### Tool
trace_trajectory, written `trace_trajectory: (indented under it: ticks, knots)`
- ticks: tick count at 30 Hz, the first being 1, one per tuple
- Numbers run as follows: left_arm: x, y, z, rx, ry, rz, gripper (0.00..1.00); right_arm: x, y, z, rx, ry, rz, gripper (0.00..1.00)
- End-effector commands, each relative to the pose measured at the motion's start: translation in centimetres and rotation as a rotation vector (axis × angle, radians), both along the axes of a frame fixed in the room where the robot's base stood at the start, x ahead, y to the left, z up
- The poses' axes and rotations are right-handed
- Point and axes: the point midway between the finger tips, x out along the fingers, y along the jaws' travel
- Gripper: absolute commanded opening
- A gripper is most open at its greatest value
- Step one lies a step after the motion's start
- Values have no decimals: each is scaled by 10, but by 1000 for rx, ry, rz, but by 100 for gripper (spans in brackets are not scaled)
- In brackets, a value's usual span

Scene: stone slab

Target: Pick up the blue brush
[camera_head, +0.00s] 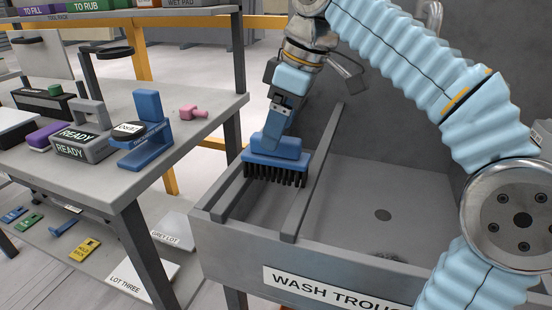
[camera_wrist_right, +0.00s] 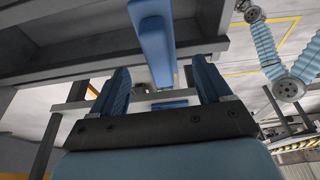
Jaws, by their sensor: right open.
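The blue brush (camera_head: 277,158) rests bristles down across the left part of the wash trough, by two grey rails, in the head view. Its black bristles face down and its handle rises toward my right gripper (camera_head: 284,106). My right gripper is above the brush head, with its jaws at the upright handle. In the right wrist view my two dark blue fingers (camera_wrist_right: 161,88) stand apart, with blue brush parts (camera_wrist_right: 153,38) seen between and beyond them. Whether a finger touches the handle is not clear. My left gripper is not in view.
The wash trough (camera_head: 345,284) has an empty basin on the right. A grey table (camera_head: 190,133) at left holds a blue stand (camera_head: 146,138), a READY box (camera_head: 80,146) and a pink item (camera_head: 193,112). A lower shelf carries cards and labelled plates.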

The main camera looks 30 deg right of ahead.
Motion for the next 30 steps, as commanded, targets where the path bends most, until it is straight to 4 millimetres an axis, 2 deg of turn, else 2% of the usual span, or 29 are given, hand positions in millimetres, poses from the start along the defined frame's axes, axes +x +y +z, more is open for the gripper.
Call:
trace_trajectory:
  ticks: [7,15,24,30]
  knots:
    - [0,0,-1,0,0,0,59,3,4,-22,0,0,1,78]
    - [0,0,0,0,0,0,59,9,7,-61,0,3,2,78]
    - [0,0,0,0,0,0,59,11,9,-67,1,1,0,78]
    - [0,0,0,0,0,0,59,11,9,-67,1,1,0,47]
